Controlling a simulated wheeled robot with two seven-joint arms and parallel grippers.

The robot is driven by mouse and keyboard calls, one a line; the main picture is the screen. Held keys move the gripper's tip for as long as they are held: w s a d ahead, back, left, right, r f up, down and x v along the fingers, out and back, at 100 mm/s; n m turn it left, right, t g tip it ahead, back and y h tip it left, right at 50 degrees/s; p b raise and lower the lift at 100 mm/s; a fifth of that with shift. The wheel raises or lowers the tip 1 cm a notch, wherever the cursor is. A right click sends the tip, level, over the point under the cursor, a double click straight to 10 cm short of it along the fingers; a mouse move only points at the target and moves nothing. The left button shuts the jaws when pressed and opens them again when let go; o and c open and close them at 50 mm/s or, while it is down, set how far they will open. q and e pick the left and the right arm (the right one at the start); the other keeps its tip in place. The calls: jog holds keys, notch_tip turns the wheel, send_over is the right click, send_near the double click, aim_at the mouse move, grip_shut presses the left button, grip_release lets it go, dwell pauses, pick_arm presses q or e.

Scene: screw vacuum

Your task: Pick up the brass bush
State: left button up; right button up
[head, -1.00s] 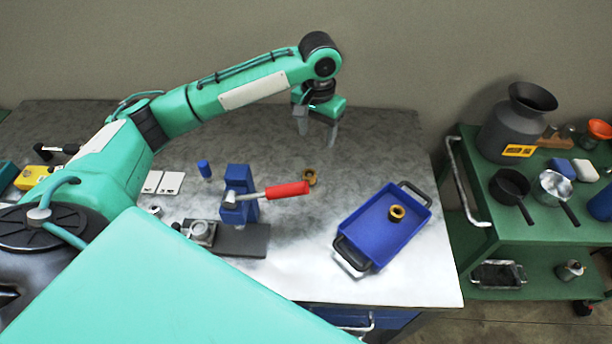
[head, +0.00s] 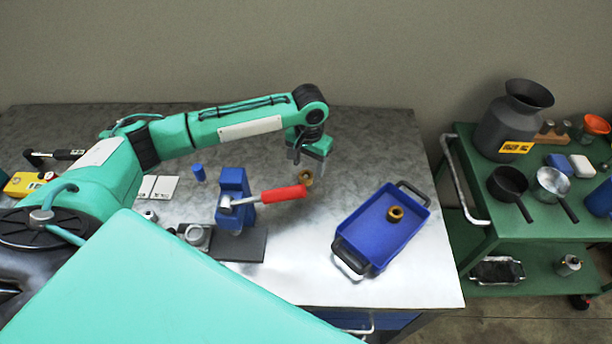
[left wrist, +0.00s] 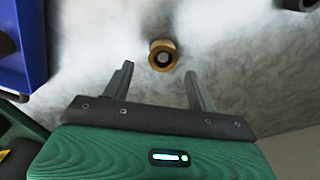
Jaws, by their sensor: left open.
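One brass bush (head: 305,177) stands on the bench, just behind the red tip of the press lever. A second brass bush (head: 395,213) lies in the blue tray (head: 372,240) to the right. My left gripper (head: 306,158) points down at the bench, just behind the first bush. In the left wrist view, that bush (left wrist: 163,55) shows its open bore just ahead of the gap between the spread fingertips (left wrist: 160,70). The gripper is open and empty. My right gripper is not in view.
A blue press (head: 235,197) with a red-handled lever (head: 283,193) stands left of the bush. A blue cylinder (head: 198,173) and white plates (head: 158,187) lie further left. A green cart (head: 480,232) with pots stands at the right. The bench behind the tray is clear.

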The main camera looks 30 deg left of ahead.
aim_at(308, 171)
pick_arm(q)
notch_tip(308, 171, down, 3)
jog(key=shift+a+f, duration=0.15)
jog(key=shift+f, duration=0.05)
jog(key=shift+c, duration=0.2)
jog(key=c, duration=1.1)
jog(key=shift+c, duration=0.2)
jog(key=shift+r, duration=0.2)
